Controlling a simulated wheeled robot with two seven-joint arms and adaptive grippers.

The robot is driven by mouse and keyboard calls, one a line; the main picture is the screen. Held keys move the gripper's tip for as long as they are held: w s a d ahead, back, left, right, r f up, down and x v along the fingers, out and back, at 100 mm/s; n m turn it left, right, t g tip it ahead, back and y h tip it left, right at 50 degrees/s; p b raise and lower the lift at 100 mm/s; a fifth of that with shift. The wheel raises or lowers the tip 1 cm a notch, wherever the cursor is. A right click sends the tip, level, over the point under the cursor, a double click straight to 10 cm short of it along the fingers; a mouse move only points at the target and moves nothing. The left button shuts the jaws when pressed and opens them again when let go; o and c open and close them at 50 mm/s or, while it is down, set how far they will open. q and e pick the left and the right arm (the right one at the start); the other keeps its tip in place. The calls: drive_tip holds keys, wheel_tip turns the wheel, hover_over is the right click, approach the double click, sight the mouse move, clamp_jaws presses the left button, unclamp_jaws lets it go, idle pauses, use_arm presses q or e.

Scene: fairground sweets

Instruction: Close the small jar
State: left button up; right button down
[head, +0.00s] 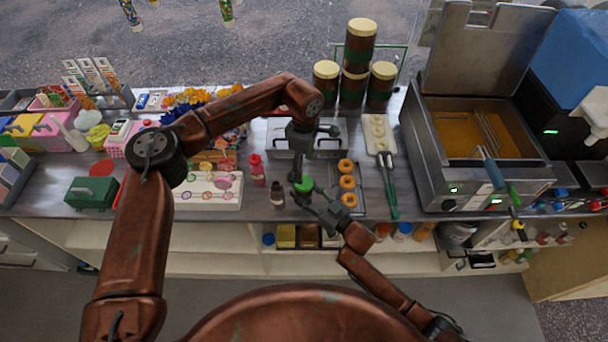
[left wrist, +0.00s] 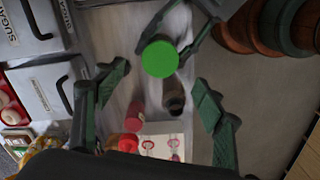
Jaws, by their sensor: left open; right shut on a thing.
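The small jar (head: 277,196) is dark and stands upright near the counter's front edge. In the left wrist view the jar (left wrist: 174,92) shows a dark, uncovered top. A round green lid (head: 303,184) is held above the counter, right of the jar and apart from it. My right gripper (head: 306,193) is shut on the lid; its fingers reach the lid's edge at the top of the left wrist view, where the lid (left wrist: 160,58) is seen face-on. My left gripper (head: 308,146) is open and empty above the counter; its spread fingers (left wrist: 160,90) show on either side of jar and lid.
A red bottle (head: 257,169) stands left behind the jar. A white sweets board (head: 208,191) lies further left. A rack of doughnuts (head: 347,183) is close on the right, with a green-handled spatula (head: 389,190) beyond. Metal bins (head: 330,138) stand behind.

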use_arm(q)
drive_tip(key=shift+r, duration=2.2)
use_arm(e)
drive_tip(key=c, duration=1)
unclamp_jaws()
drive_tip(key=shift+c, duration=0.2)
drive_tip(key=shift+d, duration=0.1)
drive_tip(key=v, duration=1.2)
